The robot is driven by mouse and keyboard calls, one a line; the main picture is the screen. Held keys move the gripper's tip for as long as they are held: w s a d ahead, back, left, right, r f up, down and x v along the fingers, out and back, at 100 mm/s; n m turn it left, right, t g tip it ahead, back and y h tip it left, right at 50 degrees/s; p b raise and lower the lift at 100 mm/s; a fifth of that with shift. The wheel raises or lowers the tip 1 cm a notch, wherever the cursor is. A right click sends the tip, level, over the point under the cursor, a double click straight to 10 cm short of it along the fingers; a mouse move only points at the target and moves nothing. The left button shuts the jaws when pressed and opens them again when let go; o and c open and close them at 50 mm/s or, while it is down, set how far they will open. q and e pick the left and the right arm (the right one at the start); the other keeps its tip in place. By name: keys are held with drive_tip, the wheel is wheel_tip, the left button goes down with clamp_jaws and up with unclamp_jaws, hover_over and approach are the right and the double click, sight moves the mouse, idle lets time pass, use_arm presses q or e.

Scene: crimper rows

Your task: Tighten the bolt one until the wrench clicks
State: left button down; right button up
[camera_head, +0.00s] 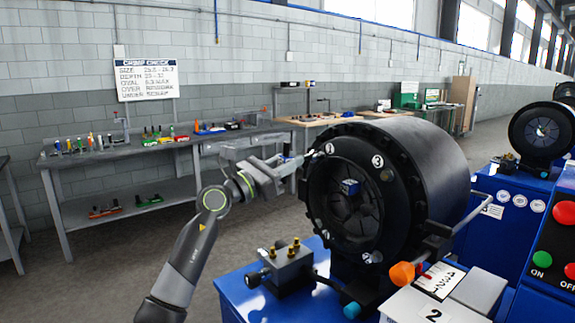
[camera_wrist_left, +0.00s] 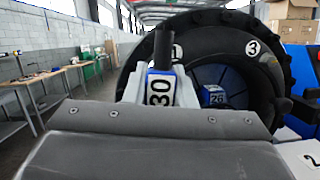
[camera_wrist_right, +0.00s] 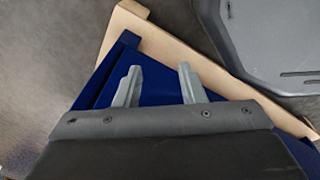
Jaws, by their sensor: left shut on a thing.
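The black round crimper head (camera_head: 420,165) stands on a blue machine, its face carrying numbered white discs. Disc 1 (camera_head: 331,147) is at the upper left of the face, disc 3 (camera_head: 377,161) to its right. My left gripper (camera_head: 290,163) is shut on a tool, the wrench, with a blue-and-white "30" label (camera_wrist_left: 161,88) and a dark shaft (camera_wrist_left: 163,46). The wrench is at the upper-left rim, beside disc 1. The bolt is too small or hidden to make out, so I cannot tell whether the wrench sits on it. My right gripper (camera_wrist_right: 159,82) is open and empty.
A blue block marked 26 (camera_wrist_left: 213,95) sits in the crimper's centre. A fitting block with brass studs (camera_head: 285,262) and an orange knob (camera_head: 402,274) are in front. A second crimper (camera_head: 541,131) stands at right. Benches with tools (camera_head: 180,143) line the wall; open floor lies between.

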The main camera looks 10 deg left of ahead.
use_arm(q)
drive_tip(key=shift+m+g+h+b, duration=0.55)
drive_tip(key=shift+m+b, duration=1.25)
drive_tip(key=shift+b, duration=0.85)
drive_tip(key=shift+m+b, duration=0.4)
drive_tip(key=shift+b, duration=0.4)
drive_tip(key=shift+m, duration=0.3)
drive_tip(key=shift+g+b, duration=0.3)
drive_tip(key=shift+g, duration=0.05)
